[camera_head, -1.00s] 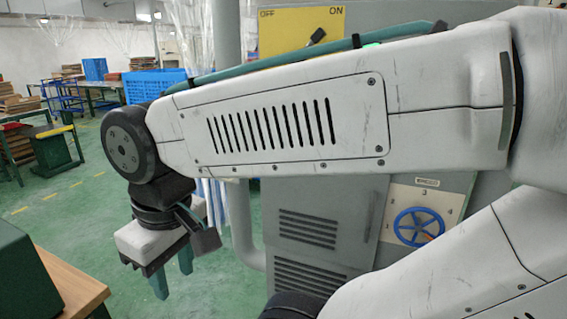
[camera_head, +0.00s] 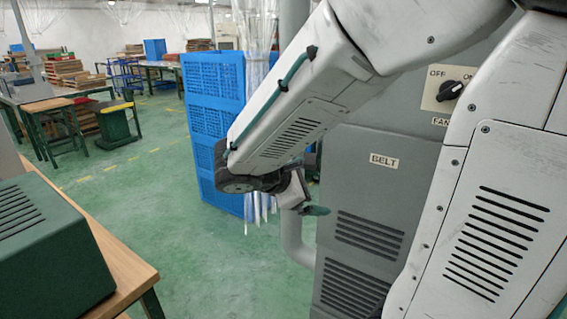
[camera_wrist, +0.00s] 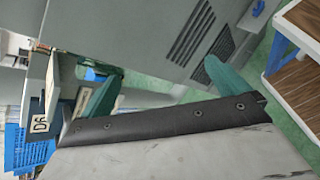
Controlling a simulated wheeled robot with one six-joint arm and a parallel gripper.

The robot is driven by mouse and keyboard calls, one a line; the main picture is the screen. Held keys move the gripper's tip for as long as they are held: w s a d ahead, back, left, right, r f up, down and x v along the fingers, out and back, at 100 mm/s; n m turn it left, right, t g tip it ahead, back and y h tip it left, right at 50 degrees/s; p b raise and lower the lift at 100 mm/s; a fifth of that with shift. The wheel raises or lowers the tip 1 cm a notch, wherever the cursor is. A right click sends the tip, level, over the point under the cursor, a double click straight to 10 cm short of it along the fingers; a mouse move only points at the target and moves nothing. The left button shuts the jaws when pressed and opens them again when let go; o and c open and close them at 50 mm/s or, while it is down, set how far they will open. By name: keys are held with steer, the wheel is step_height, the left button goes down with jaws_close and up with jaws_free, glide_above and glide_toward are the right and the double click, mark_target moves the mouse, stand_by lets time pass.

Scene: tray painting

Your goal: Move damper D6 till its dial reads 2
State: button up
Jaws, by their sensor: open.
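A pale plate with the label D6 (camera_wrist: 38,124) shows steeply angled at the left edge of the wrist view. A small blue part (camera_wrist: 92,74) lies near it, and I cannot tell whether it belongs to the damper. No dial pointer can be read, and no damper wheel shows in the head view. My gripper (camera_wrist: 160,88) is open, with its two teal fingers apart and nothing visible between them. In the head view my gripper (camera_head: 308,203) is partly hidden behind my forearm, in front of the grey cabinet.
The grey cabinet (camera_head: 365,215) has a BELT label (camera_head: 384,161) and a FAN knob (camera_head: 450,91). A tall blue crate stack (camera_head: 213,85) stands behind my forearm. A wooden table (camera_head: 120,262) with a green box (camera_head: 50,250) is at the left. Green floor between is clear.

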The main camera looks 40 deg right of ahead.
steer(key=w+a+f+n+t+h, duration=0.1)
steer(key=w+a+f+n+t, duration=0.2)
steer(key=w+n, duration=0.45)
steer(key=w+a+f+n+t+h, duration=0.1)
steer(key=w+f+n+t, duration=0.2)
steer(key=w+n+t, duration=0.45)
steer(key=w+d+f+m+g, duration=0.1)
steer(key=w+d, duration=0.5)
steer(key=d, duration=0.2)
steer(key=shift+w+f+m+g, duration=0.15)
steer(key=shift+w+m+g, duration=0.15)
steer(key=shift+w+g, duration=0.1)
steer(key=v, duration=1)
